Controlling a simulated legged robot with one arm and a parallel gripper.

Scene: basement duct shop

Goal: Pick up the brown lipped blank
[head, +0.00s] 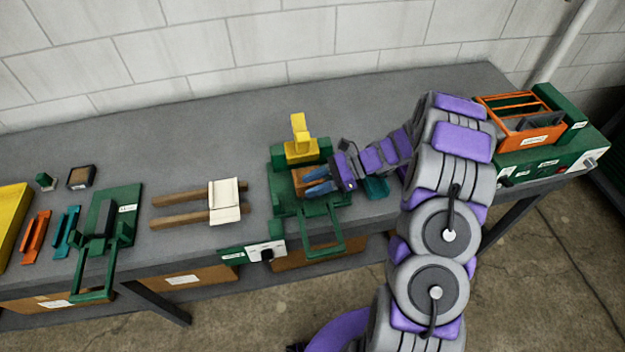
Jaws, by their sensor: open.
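My gripper (309,181) reaches in from the right with its two blue fingers apart. The fingers are over a brown piece (299,186) that sits inside a green fixture with a yellow top part (300,150). This brown piece looks like the lipped blank, but the fingers cover part of it and its lip is hard to make out. I cannot tell whether the fingers touch it.
Two wooden rails with a cream plate (226,201) lie to the left. Farther left are a green clamp fixture (108,222), teal and orange parts (36,236), and a small dark brown-edged box (81,177). An orange rack (532,139) stands at the right end.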

